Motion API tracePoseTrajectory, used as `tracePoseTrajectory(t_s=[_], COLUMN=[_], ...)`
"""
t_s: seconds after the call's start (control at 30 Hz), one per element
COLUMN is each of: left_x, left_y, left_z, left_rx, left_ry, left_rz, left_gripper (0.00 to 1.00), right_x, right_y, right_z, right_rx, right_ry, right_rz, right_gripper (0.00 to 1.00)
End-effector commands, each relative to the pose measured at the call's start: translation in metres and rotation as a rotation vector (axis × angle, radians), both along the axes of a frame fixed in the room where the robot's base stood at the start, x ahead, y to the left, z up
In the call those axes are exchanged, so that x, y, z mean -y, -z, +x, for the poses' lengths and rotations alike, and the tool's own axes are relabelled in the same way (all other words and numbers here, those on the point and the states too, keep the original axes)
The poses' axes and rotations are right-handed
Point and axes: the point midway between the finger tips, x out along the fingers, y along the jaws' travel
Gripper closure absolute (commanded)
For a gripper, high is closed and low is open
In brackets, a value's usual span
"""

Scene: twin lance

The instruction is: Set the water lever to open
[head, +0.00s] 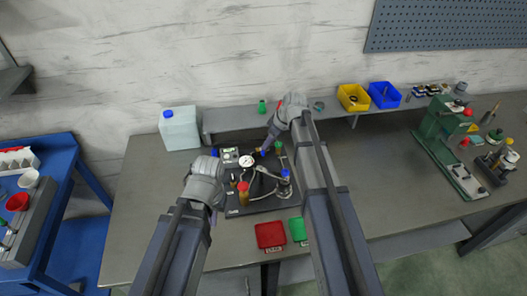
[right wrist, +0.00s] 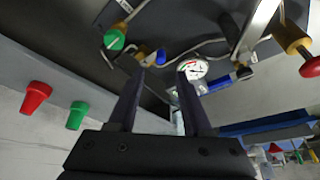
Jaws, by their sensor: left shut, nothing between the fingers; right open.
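A dark panel (head: 262,203) on the bench carries a round white gauge (head: 247,161), pipes and coloured handles. A small blue handle (head: 263,153) is by the tips of my right gripper (head: 269,146). In the right wrist view, my right gripper (right wrist: 160,76) is open, and a small blue handle (right wrist: 161,56) shows just beyond the gap between its fingers. The gauge (right wrist: 193,69) is beside the right-hand fingertip. I cannot read which handle is the water lever. My left gripper (head: 207,168) is shut and empty at the panel's left side; its fingers are mostly hidden.
A translucent jug (head: 180,128) stands at the back left. Yellow (head: 353,97) and blue (head: 384,95) bins sit on the rear shelf. Red (head: 270,235) and green (head: 297,229) trays lie in front of the panel. A green press (head: 447,150) stands right. Bench between is clear.

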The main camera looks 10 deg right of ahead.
Motion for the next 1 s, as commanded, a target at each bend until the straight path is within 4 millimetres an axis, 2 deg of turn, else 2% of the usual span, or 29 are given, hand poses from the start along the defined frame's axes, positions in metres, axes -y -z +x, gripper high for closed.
tracePoseTrajectory(t_s=[0.03,0.4,0.53,0.8,1.0], left_x=[0.0,0.0,0.0,0.0,0.0], left_y=[0.01,0.054,0.06,0.059,0.059], left_z=[0.0,0.0,0.0,0.0,0.0], left_rx=[0.0,0.0,0.0,0.0,0.0], left_ry=[0.0,0.0,0.0,0.0,0.0], left_rz=[0.0,0.0,0.0,0.0,0.0], left_gripper=[1.0,1.0,1.0,1.0,1.0], right_x=[-0.002,-0.015,-0.017,-0.018,-0.018], right_y=[0.011,0.055,0.06,0.059,0.059], right_z=[0.002,0.015,0.017,0.017,0.017], right_rx=[0.0,0.0,0.0,0.0,-0.001], right_ry=[-0.001,0.0,0.0,0.0,0.0], right_rz=[0.0,0.0,0.0,0.0,-0.001], right_gripper=[0.5,0.5,0.5,0.5,0.72])
